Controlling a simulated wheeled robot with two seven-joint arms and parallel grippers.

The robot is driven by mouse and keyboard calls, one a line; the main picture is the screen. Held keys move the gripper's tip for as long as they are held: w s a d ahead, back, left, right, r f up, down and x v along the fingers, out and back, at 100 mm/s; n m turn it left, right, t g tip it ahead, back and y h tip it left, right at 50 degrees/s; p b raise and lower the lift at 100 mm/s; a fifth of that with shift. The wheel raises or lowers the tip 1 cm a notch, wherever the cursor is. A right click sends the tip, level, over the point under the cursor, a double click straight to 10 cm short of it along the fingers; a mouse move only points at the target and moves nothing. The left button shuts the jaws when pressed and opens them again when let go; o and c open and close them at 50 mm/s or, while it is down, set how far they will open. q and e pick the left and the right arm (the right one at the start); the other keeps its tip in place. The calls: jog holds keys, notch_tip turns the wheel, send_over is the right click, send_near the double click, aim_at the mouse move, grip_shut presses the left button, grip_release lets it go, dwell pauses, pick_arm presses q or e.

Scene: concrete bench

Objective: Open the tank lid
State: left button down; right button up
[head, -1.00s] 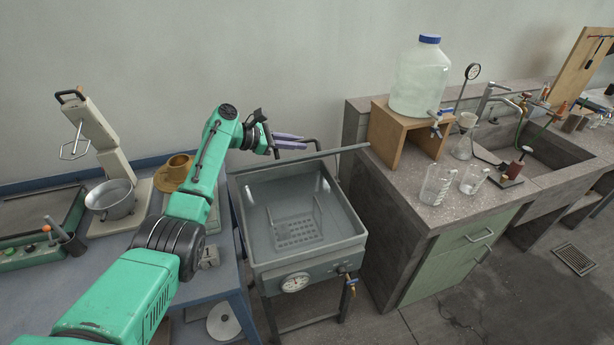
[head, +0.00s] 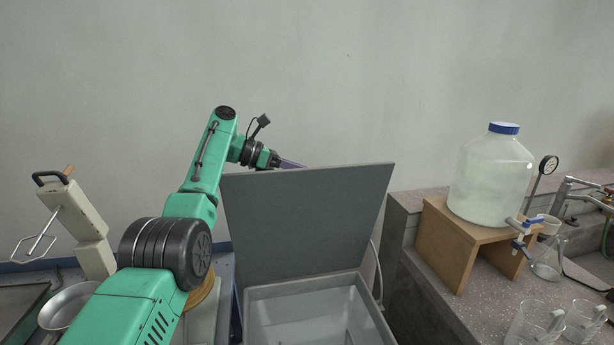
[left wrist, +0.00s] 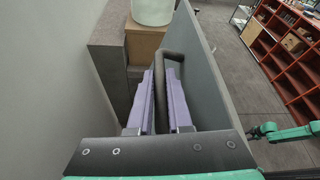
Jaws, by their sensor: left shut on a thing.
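The tank lid (head: 305,220) is a flat grey panel standing raised, near upright, at the back of the grey tank (head: 262,318), whose inside is partly visible. My left gripper (head: 288,163) is behind the lid's top edge, its fingers mostly hidden there. In the left wrist view its purple fingers (left wrist: 159,85) are shut on the dark bar handle (left wrist: 173,54) beside the lid (left wrist: 205,80). The exact contact is partly hidden by the fingers. A green arm, apparently my right, shows at the wrist view's right edge, with a small dark end (left wrist: 258,131); its jaws are unclear.
A water bottle (head: 490,180) stands on a wooden stand (head: 452,245) on the stone counter (head: 410,200) to the right. Glass beakers (head: 533,325) stand nearer. A pan (head: 65,307) is at the left. The wall is close behind the lid.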

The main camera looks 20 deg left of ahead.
pick_arm(q)
jog(key=shift+f, duration=0.2)
pick_arm(e)
jog(key=shift+s+d, duration=0.2)
jog(key=shift+d, duration=0.1)
pick_arm(q)
jog(key=c, duration=0.8)
grip_release()
jog(key=shift+c, duration=0.2)
jog(key=shift+w+a, duration=0.1)
jog(key=shift+w, duration=0.05)
pick_arm(e)
jog(key=shift+w, duration=0.1)
pick_arm(q)
jog(key=shift+r, duration=0.15)
jog(key=p+v, duration=0.9)
jog(key=v, duration=0.5)
jog(key=shift+a+p, duration=0.15)
jog(key=shift+p, duration=0.25)
pick_arm(e)
notch_tip(320, 180, up, 10)
jog(key=shift+a+f, duration=0.2)
pick_arm(q)
jog(key=shift+a, duration=0.1)
pick_arm(e)
jog(key=shift+w, duration=0.1)
